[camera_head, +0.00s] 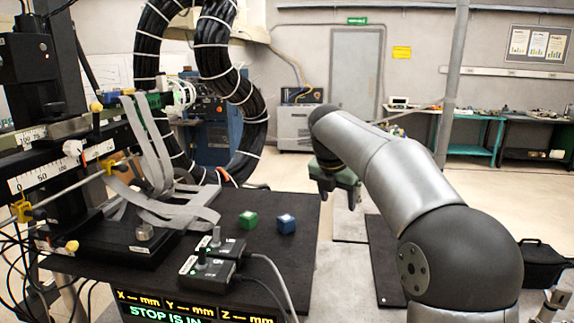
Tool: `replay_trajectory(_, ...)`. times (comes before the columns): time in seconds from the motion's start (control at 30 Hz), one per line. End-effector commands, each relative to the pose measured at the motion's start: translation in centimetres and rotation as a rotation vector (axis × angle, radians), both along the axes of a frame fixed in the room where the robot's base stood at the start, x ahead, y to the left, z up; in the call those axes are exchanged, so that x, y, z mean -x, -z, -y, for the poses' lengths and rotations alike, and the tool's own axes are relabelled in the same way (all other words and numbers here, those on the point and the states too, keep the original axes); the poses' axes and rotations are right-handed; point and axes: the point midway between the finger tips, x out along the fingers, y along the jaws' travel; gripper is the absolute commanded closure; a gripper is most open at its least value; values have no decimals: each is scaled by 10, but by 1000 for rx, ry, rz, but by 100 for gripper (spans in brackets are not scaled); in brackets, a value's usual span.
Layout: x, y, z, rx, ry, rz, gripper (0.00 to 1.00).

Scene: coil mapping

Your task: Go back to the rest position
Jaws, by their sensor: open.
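My gripper (338,190) hangs at the end of my grey arm, just right of the black table (300,235) and apart from it. It points downward, is open, and nothing shows between its fingers. My forearm hides part of the gripper's wrist.
A measuring stage with a ruler (60,176) and grey ribbon cables (155,165) fills the table's left side. Two small black boxes with knobs (212,262) stand at the front. Thick black cable loops (210,60) hang behind.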

Motion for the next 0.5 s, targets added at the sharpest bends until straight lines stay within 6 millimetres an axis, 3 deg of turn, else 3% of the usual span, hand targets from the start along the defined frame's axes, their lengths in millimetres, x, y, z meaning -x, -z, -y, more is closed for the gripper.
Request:
replay_trajectory(0.37, 70, 25, 3, -158, 465, 39, 42)
replay_trajectory(0.5, 114, 44, 8, -245, 745, 60, 42)
